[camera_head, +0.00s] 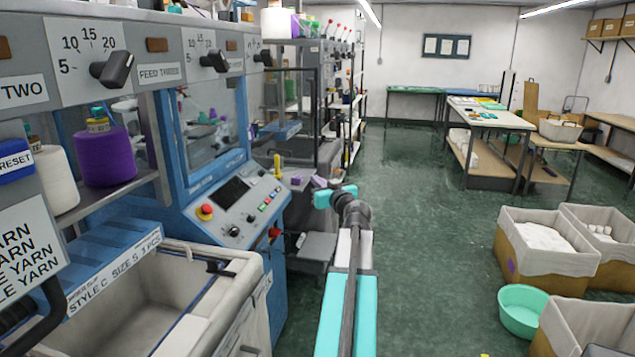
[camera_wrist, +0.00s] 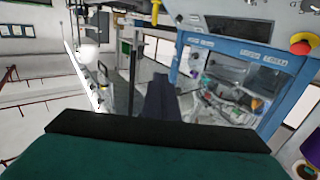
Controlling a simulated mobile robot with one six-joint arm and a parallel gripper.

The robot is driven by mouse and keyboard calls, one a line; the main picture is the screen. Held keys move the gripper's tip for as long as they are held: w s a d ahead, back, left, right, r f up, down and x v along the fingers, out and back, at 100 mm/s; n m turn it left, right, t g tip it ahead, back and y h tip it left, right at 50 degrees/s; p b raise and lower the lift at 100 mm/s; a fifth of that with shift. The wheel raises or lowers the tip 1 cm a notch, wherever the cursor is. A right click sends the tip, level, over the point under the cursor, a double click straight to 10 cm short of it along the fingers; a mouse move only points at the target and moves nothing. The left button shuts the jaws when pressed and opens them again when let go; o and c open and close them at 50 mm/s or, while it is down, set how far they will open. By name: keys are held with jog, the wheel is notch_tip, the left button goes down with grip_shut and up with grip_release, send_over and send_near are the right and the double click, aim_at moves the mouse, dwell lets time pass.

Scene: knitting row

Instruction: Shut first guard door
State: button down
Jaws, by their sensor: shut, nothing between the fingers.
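The nearest machine on the left has a blue-framed clear guard door (camera_head: 212,120) above its sloped control panel (camera_head: 240,198). I cannot tell from this angle whether the door is fully shut. In the wrist view, which is tilted, a blue frame (camera_wrist: 235,48) with clear panes stands beyond my fingers, with coloured yarn parts behind it. My gripper (camera_wrist: 162,88) shows there as one dark block, with its fingers together and nothing held. In the head view my turquoise arm reaches forward to the right of the control panel, apart from the door.
A red stop button (camera_head: 205,211) sits on the panel. A lined bin (camera_head: 235,300) stands in front of the machine. Purple and white yarn cones (camera_head: 103,157) stand on a shelf at left. Lined crates (camera_head: 545,277) and a green basin (camera_head: 523,312) are at right. The central floor is clear.

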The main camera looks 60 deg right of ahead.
jog(key=p, duration=0.3)
send_near(299, 166)
jog(key=x, duration=0.4)
jog(key=shift+p+x, duration=0.7)
jog(key=shift+x, duration=0.5)
